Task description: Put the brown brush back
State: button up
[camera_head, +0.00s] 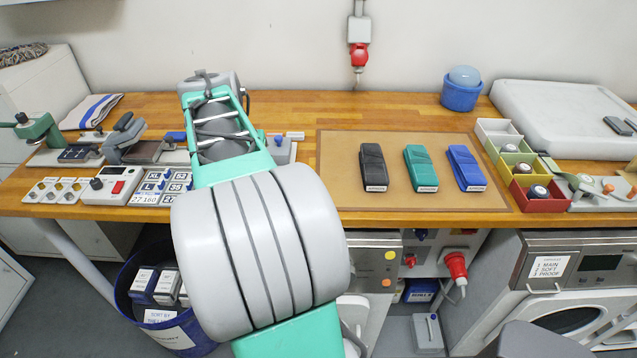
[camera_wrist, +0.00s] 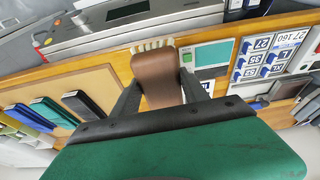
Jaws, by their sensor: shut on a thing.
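The brown brush (camera_wrist: 155,75) is in the wrist view, with its pale bristles (camera_wrist: 152,45) at the top of the picture. My gripper (camera_wrist: 160,90) is shut on it, one dark finger on each side of the brown body. The bench lies behind the brush in that view; I cannot tell the gap between them. In the head view my arm hides the gripper and the brush. A tan board (camera_head: 335,155) on the bench holds a black block (camera_head: 373,166), a green block (camera_head: 420,167) and a blue block (camera_head: 465,167) in a row, with labels at their front ends.
Coloured bins (camera_head: 545,205) and a blue tub (camera_head: 461,94) are on the right. The board's left part looks bare.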

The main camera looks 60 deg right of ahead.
jog(key=s+d+m+g+b, duration=0.2)
jog(key=s+d+m, duration=0.7)
jog(key=s+d, duration=0.9)
jog(key=w+d+f+p, duration=0.1)
jog(key=w+d+f, duration=0.1)
jog(key=w+f, duration=0.1)
jog(key=w+d+f+p, duration=0.1)
jog(key=w+d+f, duration=0.1)
jog(key=w+f, duration=0.1)
jog(key=w+d+f+p, duration=0.1)
jog(key=w+f, duration=0.2)
jog(key=shift+w+d+f+p, duration=0.15)
jog(key=shift+d+f+p, duration=0.15)
jog(key=shift+d+p, duration=0.1)
jog(key=shift+w+f+p, duration=0.1)
jog(key=shift+f+p, duration=0.35)
jog(key=shift+f, duration=1.35)
jog(key=o, duration=1.4)
jog(key=shift+o, duration=0.2)
